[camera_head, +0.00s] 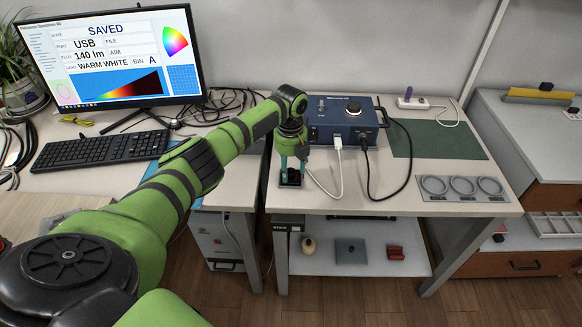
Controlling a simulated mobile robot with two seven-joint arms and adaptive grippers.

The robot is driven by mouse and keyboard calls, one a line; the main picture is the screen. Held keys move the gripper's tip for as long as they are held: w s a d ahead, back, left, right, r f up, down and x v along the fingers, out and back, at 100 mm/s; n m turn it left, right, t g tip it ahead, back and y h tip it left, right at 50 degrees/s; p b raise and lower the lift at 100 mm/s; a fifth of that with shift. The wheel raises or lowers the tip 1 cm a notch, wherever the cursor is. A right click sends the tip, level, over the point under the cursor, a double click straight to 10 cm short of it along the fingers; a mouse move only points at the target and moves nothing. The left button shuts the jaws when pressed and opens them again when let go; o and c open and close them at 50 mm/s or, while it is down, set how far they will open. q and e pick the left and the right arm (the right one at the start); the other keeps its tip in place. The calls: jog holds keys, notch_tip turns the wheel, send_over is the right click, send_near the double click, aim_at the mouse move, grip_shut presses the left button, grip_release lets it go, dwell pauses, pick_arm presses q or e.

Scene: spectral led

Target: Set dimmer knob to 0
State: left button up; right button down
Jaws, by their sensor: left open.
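The blue instrument box (322,122) stands at the back of the right-hand table. Its round dimmer knob (354,107) shows on the top face; its setting is too small to read. My left gripper (291,178) points down at the table's front left, left of and in front of the box, with its teal fingers open. A small dark square piece lies at or between the fingertips; I cannot tell whether they touch it. My right gripper is not in view.
A white plug (337,143) and a black plug (364,142) with cables leave the box's front. A green mat (437,139) and a grey plate with three rings (462,188) lie to the right. The monitor (108,58) and keyboard (99,147) stand left.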

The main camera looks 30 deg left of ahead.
pick_arm(q)
jog(key=shift+f, duration=0.35)
jog(key=shift+f, duration=0.1)
grip_shut()
